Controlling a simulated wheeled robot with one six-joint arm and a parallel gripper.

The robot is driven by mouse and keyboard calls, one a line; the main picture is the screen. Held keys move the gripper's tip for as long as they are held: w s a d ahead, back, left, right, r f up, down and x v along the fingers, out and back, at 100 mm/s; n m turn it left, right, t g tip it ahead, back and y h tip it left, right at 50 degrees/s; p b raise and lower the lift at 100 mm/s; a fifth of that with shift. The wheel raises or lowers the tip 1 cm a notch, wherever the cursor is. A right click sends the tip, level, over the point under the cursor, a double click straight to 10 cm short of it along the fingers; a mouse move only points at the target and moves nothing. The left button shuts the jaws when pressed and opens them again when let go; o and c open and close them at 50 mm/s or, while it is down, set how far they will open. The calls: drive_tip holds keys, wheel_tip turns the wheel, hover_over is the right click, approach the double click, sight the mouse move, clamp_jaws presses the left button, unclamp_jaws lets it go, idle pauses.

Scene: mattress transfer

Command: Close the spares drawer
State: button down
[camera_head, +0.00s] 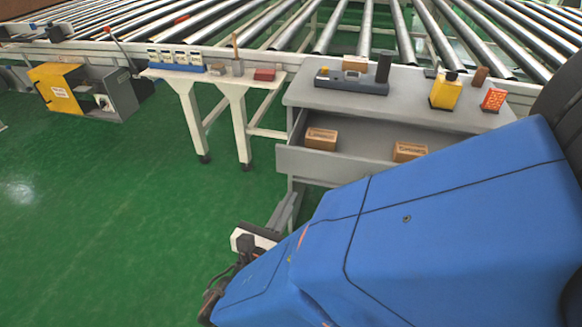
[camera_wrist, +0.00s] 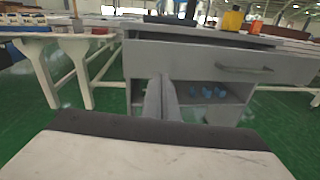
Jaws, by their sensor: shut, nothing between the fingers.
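The spares drawer (camera_head: 360,172) is a grey drawer under a grey cabinet top, and it stands pulled out. Two brown cartons, a left one (camera_head: 321,139) and a right one (camera_head: 410,151), lie in it. Its front panel (camera_wrist: 180,60) and bar handle (camera_wrist: 245,69) show in the wrist view. My gripper (camera_wrist: 161,80) is shut and empty, with its fingers pointing at the lower left part of the drawer front. In the head view, my gripper (camera_head: 290,200) is low at the drawer's left end. I cannot tell whether the fingertips touch the panel.
Blue items (camera_wrist: 207,92) sit on the shelf below the drawer. A white table (camera_head: 235,82) stands left. A roller conveyor runs behind.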

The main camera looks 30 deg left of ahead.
sight(302, 132)
drive_tip(key=s+a+n+y, duration=0.2)
drive_tip(key=s+a, duration=0.1)
drive_tip(key=s, duration=0.1)
drive_tip(key=x, duration=1.4)
drive_tip(key=shift+f, duration=0.2)
drive_tip(key=shift+w, duration=0.1)
drive_tip(key=x, duration=2.1)
drive_tip(key=shift+r, duration=0.25)
drive_tip(key=shift+w+r, duration=0.15)
drive_tip(key=shift+w, duration=0.1)
drive_tip(key=shift+w+r, duration=0.1)
